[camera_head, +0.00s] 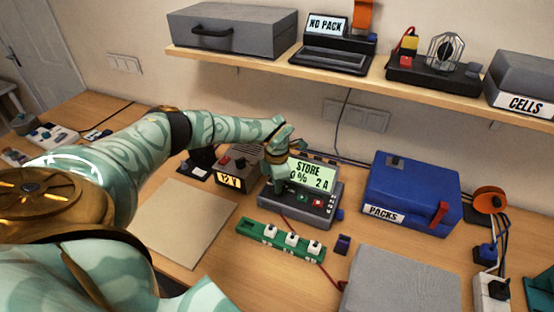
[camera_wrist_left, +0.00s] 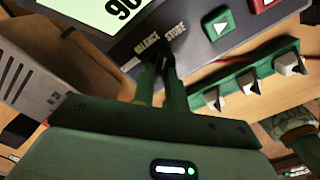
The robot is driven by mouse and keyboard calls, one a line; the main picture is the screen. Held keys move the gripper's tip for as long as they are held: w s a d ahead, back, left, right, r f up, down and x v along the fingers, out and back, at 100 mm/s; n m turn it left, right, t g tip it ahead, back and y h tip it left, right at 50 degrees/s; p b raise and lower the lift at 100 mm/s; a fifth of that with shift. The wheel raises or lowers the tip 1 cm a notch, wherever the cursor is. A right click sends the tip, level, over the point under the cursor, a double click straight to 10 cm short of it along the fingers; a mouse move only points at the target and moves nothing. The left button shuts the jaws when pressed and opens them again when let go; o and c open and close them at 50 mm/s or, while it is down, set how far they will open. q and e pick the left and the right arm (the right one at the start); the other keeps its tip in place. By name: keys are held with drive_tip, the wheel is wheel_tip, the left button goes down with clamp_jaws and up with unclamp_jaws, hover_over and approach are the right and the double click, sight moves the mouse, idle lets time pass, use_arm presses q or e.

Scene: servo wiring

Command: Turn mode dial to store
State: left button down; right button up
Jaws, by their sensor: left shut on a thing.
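The charger (camera_head: 318,215) is a grey box on the bench with a lit green screen (camera_head: 312,172). The screen reads STORE and 2 A, and my gripper covers part of it. My left gripper (camera_head: 278,186) is at the charger's front left. In the left wrist view its fingers (camera_wrist_left: 161,72) are shut at the panel beside the printed words BALANCE and STORE. The mode dial is hidden between the fingers; its pointing direction cannot be told. A green button (camera_wrist_left: 218,28) sits right of the fingers.
A green board (camera_head: 280,240) with white plugs lies in front of the charger. A 12 V box (camera_head: 238,168) stands to its left, a blue PACKS case (camera_head: 410,190) to its right. A beige mat (camera_head: 185,222) is at front left. A shelf (camera_head: 400,82) runs above.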

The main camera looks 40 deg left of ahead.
use_arm(q)
drive_tip(key=shift+w+a+m, duration=0.1)
drive_tip(key=shift+w+m, duration=0.05)
drive_tip(key=shift+m, duration=0.85)
drive_tip(key=shift+r, duration=0.1)
drive_tip(key=c, duration=1.4)
unclamp_jaws()
drive_tip(key=shift+c, duration=0.2)
wheel_tip(320, 180, up, 16)
drive_tip(key=p, duration=0.2)
